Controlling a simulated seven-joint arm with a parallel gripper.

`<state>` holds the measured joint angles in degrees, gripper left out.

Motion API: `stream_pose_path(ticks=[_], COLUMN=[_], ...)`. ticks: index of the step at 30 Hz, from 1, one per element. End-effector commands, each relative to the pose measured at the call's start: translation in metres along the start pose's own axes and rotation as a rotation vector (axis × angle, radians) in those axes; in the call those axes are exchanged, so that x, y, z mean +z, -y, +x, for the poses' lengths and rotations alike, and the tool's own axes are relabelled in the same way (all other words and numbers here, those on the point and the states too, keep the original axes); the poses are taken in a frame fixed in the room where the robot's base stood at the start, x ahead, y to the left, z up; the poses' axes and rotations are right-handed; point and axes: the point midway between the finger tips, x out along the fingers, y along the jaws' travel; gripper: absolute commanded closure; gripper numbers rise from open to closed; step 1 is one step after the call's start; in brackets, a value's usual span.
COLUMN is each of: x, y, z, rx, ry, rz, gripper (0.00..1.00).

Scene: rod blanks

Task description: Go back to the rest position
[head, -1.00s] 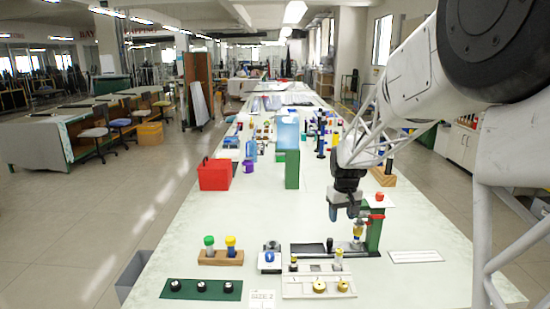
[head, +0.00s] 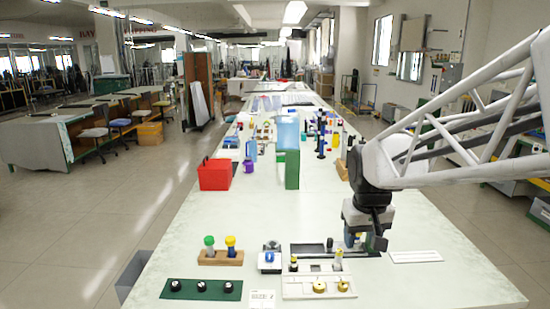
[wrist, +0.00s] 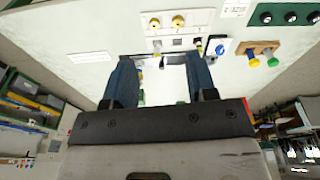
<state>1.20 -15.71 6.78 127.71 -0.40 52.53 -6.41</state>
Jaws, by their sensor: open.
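My gripper (head: 362,243) is open and hangs over the right part of the bench, at the right end of a dark tray (head: 312,249). In the wrist view its two blue fingers (wrist: 160,75) are spread apart with nothing gripped between them. A pale fixture block (head: 312,291) with two brass rings (head: 319,287) stands in front and to the left of it. The same block (wrist: 182,42) shows ahead of the fingers in the wrist view.
A wooden block (head: 220,260) with green-topped and yellow-topped pieces stands left of the fixture. A green board (head: 190,296) with black knobs lies at the front left. A white plate (head: 415,257) lies right of my gripper. A red bin (head: 214,174) and a green panel (head: 291,168) stand farther back.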

Motion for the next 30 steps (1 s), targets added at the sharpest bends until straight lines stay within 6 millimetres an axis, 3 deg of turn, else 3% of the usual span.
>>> stream_pose_path(ticks=[9,21,30], x=[0.072,0.160,0.200], y=[0.010,0.021,0.026], z=[-0.016,-0.019,-0.014], rx=[0.003,0.005,0.005], ry=[-0.031,-0.065,-0.079], rz=[0.038,0.088,0.112], gripper=[0.48,0.48,0.48])
